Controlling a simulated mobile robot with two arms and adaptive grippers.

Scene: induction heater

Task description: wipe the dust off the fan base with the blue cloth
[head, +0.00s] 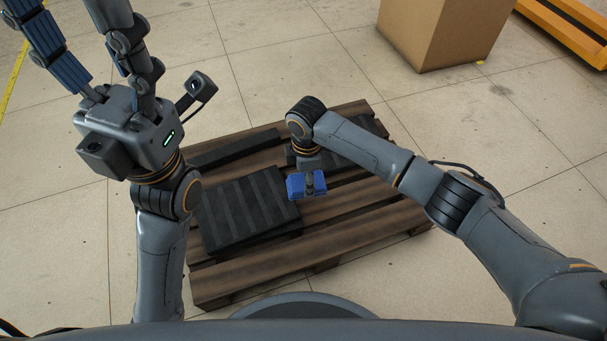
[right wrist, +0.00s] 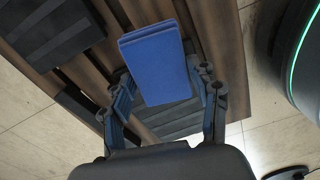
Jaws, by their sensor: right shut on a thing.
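The blue cloth (head: 296,187) is a folded pad in my right gripper (head: 315,184), above the wooden pallet. In the right wrist view the cloth (right wrist: 152,60) sits between the two fingers, which are shut on it. Dark ribbed slabs lie on the pallet: a large one (head: 243,208) left of the cloth and another (head: 345,143) behind it, partly hidden by my right arm. I cannot tell which is the fan base, and no dust is clear. My left gripper (head: 68,15) is raised at the upper left, fingers spread and empty.
The slatted wooden pallet (head: 255,275) lies on a tiled floor (head: 500,130). A dark bar (head: 235,149) lies near its far left side. A cardboard box (head: 435,32) and a yellow-orange frame (head: 560,35) stand at the back right. Floor around the pallet is clear.

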